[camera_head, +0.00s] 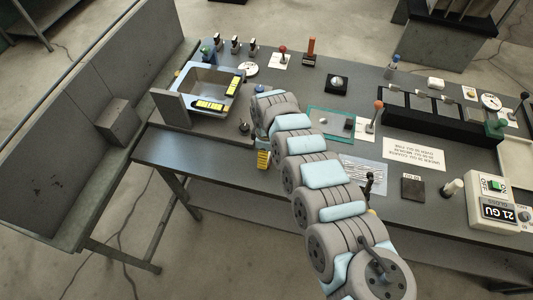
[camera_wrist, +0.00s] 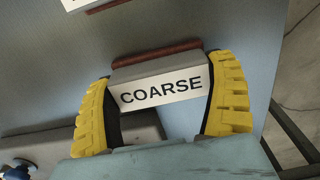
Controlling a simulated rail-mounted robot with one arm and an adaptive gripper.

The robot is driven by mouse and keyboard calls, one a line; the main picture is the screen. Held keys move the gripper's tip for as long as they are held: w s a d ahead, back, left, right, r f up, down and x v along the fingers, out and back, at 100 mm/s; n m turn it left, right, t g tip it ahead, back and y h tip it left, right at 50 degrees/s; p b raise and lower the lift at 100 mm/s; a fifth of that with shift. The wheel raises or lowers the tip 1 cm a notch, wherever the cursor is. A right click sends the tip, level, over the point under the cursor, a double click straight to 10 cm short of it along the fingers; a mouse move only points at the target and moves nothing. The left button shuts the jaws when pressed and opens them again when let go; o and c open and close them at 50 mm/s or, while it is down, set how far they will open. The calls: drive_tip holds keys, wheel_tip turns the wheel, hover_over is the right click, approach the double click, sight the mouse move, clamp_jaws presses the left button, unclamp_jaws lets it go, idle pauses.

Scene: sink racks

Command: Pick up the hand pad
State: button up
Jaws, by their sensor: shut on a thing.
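In the wrist view the hand pad (camera_wrist: 162,82) is a grey block with a white label reading COARSE and a reddish-brown strip along its far side. My gripper (camera_wrist: 160,68) has its two ridged yellow fingers on either side of the block, shut on it. The label faces my palm. In the head view the pad cannot be made out, and my arm hides much of that area.
Part of another white-labelled piece with a brown edge (camera_wrist: 105,5) shows at the wrist view's top left. Floor lies beyond the bench edge.

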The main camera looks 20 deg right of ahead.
sight(270, 163)
wheel_tip(270, 163, up, 4)
drive_tip(key=shift+d+f, duration=0.1)
drive_tip(key=shift+f, duration=0.15)
drive_tip(key=shift+s+r+p, duration=0.5)
drive_tip(key=shift+s+r, duration=0.35)
drive_tip(key=shift+s, duration=0.05)
drive_tip(key=shift+s+r, duration=0.65)
drive_tip(key=shift+r, duration=0.25)
drive_tip(key=shift+s+a+r+p, duration=0.25)
drive_tip(key=shift+s+r+p, duration=0.15)
drive_tip(key=shift+p, duration=0.6)
drive_tip(key=shift+r+p, duration=0.2)
drive_tip(key=shift+p, duration=0.2)
drive_tip(key=s+r+p, duration=0.5)
drive_tip(key=s+p, duration=0.5)
drive_tip(key=p, duration=0.5)
drive_tip(key=shift+p, duration=0.35)
